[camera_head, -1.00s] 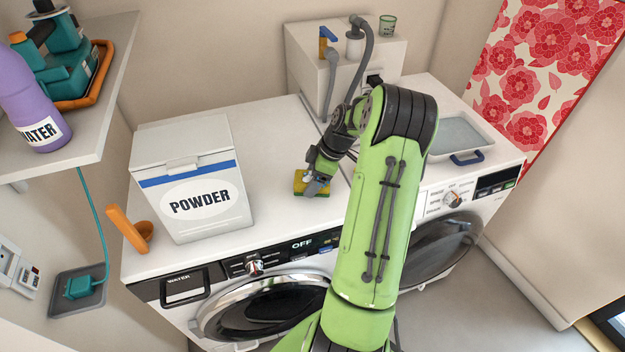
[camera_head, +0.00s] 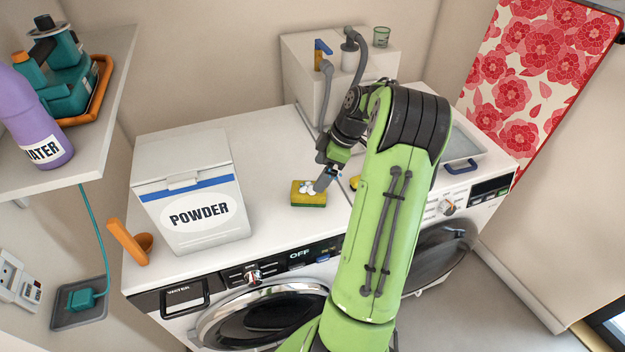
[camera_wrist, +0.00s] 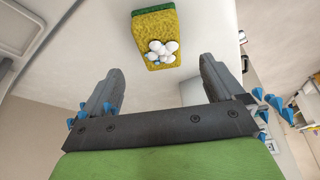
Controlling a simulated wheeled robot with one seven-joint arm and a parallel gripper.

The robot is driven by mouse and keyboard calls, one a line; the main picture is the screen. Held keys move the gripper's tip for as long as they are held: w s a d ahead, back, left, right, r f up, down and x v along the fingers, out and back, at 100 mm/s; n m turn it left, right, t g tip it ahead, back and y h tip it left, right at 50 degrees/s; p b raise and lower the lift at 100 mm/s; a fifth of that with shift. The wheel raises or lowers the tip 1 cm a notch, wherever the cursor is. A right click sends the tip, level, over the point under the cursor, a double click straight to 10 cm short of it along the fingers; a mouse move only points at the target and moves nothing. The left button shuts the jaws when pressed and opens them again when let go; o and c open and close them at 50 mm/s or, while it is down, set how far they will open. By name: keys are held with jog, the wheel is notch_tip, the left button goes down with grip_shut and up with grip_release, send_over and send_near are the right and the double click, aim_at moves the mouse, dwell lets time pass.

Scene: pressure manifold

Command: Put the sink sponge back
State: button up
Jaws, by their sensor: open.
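The yellow sponge with a green side (camera_head: 312,200) lies flat on the white top of the left washing machine, with white foam balls on it. In the wrist view the sponge (camera_wrist: 152,28) is beyond my fingertips, with the foam on its near end. My gripper (camera_head: 321,184) is open and empty, just right of the sponge and slightly above the top. The wrist view shows both fingers (camera_wrist: 160,68) spread wide with nothing between them. The sink unit (camera_head: 300,75), with its tap, stands at the back.
A white powder box (camera_head: 190,200) stands left of the sponge. A small yellow thing (camera_head: 354,183) is partly hidden behind my arm. The top behind the sponge is clear.

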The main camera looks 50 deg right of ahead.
jog(key=a+r+m+g+h, duration=0.1)
jog(key=a+r, duration=0.5)
jog(key=a, duration=0.4)
jog(key=a+r+m+h, duration=0.1)
jog(key=a+r+m, duration=0.1)
jog(key=a+r, duration=0.6)
jog(key=s+a+m+t, duration=0.3)
jog(key=s+a+m, duration=0.1)
jog(key=s+a, duration=0.9)
jog(key=shift+s+a+m+h+p, duration=0.3)
jog(key=shift+s+a+m+h, duration=0.1)
jog(key=shift+s, duration=0.3)
